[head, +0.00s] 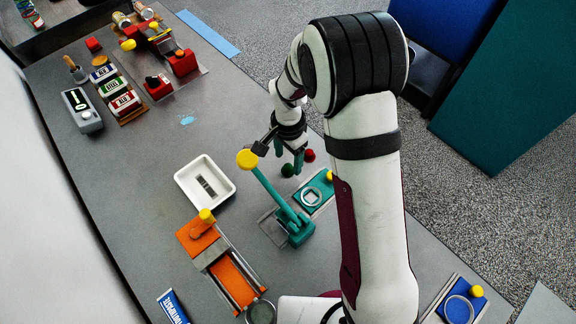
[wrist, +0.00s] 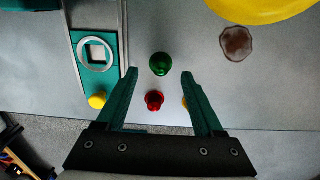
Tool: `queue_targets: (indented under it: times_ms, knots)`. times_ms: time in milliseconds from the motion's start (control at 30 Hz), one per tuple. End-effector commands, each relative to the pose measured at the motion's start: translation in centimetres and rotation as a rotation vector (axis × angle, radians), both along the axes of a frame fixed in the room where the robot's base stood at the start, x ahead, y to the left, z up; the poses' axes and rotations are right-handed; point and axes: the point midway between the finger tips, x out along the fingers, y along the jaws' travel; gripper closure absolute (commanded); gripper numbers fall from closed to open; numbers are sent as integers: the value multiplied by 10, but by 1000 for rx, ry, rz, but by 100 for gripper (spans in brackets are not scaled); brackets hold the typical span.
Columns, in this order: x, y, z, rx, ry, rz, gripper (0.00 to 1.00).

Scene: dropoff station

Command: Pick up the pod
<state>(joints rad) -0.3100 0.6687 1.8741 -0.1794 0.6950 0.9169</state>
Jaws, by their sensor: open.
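Two small pods stand on the grey table under my gripper (head: 289,160): a dark green pod (head: 287,170) and a red pod (head: 309,155). In the wrist view the green pod (wrist: 160,63) lies between the lines of the two teal fingers, close to fingertip level. The red pod (wrist: 154,100) shows nearer the palm, also between the fingers. My gripper (wrist: 160,74) is open, with nothing held. A bit of something yellow (wrist: 184,101) is mostly hidden behind the right finger. I cannot tell the height of the fingertips above the pods.
A teal lever press with a yellow knob (head: 247,159) stands left of my gripper. A teal plate with a ring (head: 313,196) is close by. A white tray (head: 204,203) and an orange device (head: 231,278) are further left. The wrist view shows a brown round patch (wrist: 236,43).

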Motion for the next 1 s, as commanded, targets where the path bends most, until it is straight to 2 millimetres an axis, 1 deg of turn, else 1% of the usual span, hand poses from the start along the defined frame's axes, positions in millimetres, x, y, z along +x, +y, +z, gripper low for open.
queue_targets:
  times_ms: [33, 100, 167, 233, 400, 467, 500, 767, 1000]
  knots:
    - [0, 0, -11, -1, 4, 0, 31]
    - [1, 1, -24, -1, 4, 1, 31]
    - [1, 1, -31, -1, 2, 1, 31]
    - [1, 1, -35, 0, 0, 1, 31]
    - [1, 1, -35, 1, -1, 1, 31]
    - [1, 1, -35, 0, 0, 1, 40]
    - [1, 1, -35, 0, 0, 1, 47]
    - [1, 1, -34, 0, 0, 1, 94]
    - [1, 1, -34, 0, 0, 1, 95]
